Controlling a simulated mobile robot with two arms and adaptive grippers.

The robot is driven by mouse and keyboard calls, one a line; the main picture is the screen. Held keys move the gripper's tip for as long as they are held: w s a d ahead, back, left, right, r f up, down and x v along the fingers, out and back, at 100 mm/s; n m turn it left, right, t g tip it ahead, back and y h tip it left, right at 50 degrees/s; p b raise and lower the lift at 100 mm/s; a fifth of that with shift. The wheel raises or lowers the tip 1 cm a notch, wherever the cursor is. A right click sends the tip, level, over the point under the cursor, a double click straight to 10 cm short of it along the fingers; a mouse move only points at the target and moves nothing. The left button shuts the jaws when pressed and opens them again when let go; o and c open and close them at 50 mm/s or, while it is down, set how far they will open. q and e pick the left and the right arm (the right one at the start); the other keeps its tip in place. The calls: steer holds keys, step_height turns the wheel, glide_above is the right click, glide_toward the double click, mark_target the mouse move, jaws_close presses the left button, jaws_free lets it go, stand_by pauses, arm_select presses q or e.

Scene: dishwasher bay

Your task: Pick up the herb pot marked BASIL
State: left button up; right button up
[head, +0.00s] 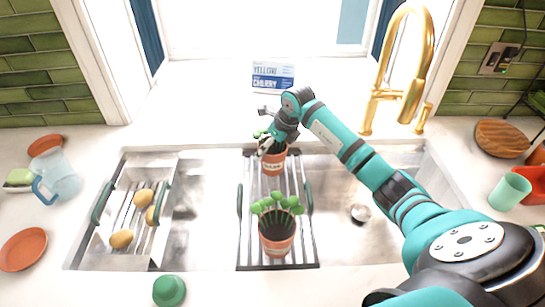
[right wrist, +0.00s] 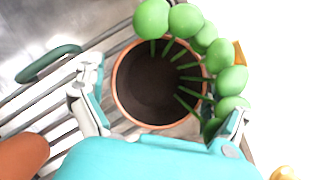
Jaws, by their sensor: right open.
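Two terracotta herb pots with round green leaves stand on the slatted rack (head: 245,225) over the sink. The far pot (head: 273,169) is at the rack's back end, and the near pot (head: 277,247) is towards its front. Both have small labels that I cannot read surely. My right gripper (head: 267,143) is at the top of the far pot and hides part of its plant. In the right wrist view a pot (right wrist: 122,98) lies below the open fingers, one on each side, with leaves along its upper and right rim. My left gripper is out of view.
A gold faucet (head: 415,80) rises behind the sink at the right. A blue-and-white box (head: 273,76) stands behind the far pot. A colander (head: 167,166) with several potatoes sits at the left.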

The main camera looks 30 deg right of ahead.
steer(key=c, duration=1.5)
